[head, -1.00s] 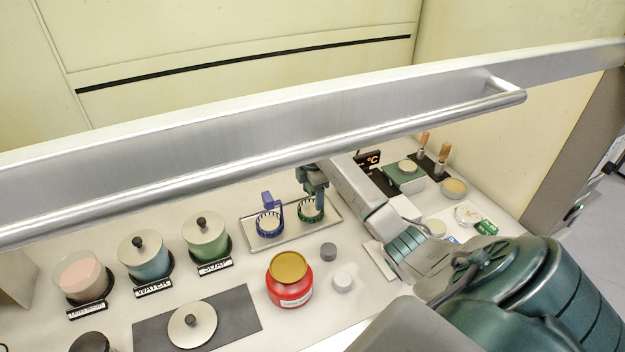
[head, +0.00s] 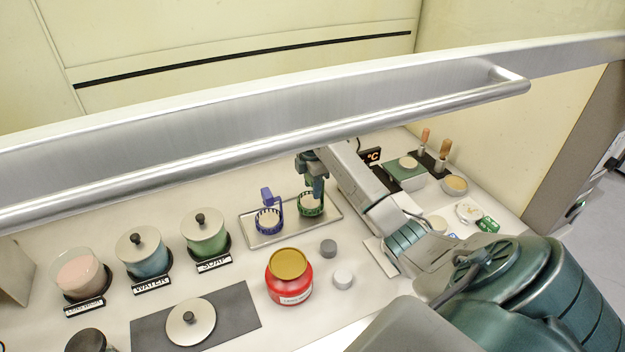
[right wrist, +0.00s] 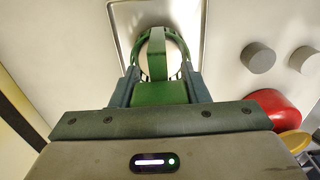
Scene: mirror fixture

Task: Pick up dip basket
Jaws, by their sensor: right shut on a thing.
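Two dip baskets are at the metal tray (head: 262,238). The blue basket (head: 268,220), with an upright handle, stands on the tray's left part. The green basket (head: 309,207) is at the tray's right part and holds a pale disc. My right gripper (head: 313,190) is above the green basket and shut on its handle. In the right wrist view the green handle (right wrist: 160,92) sits between the two fingers, with the basket's round rim beyond it. Whether the basket touches the tray is hard to tell. My left gripper is not in view.
A steel rail (head: 270,145) crosses in front of the back of the counter. Lidded jars labelled water (head: 145,255) and soap (head: 205,235) stand left of the tray. A red jar (head: 289,280) and two small grey and white cylinders stand in front of it.

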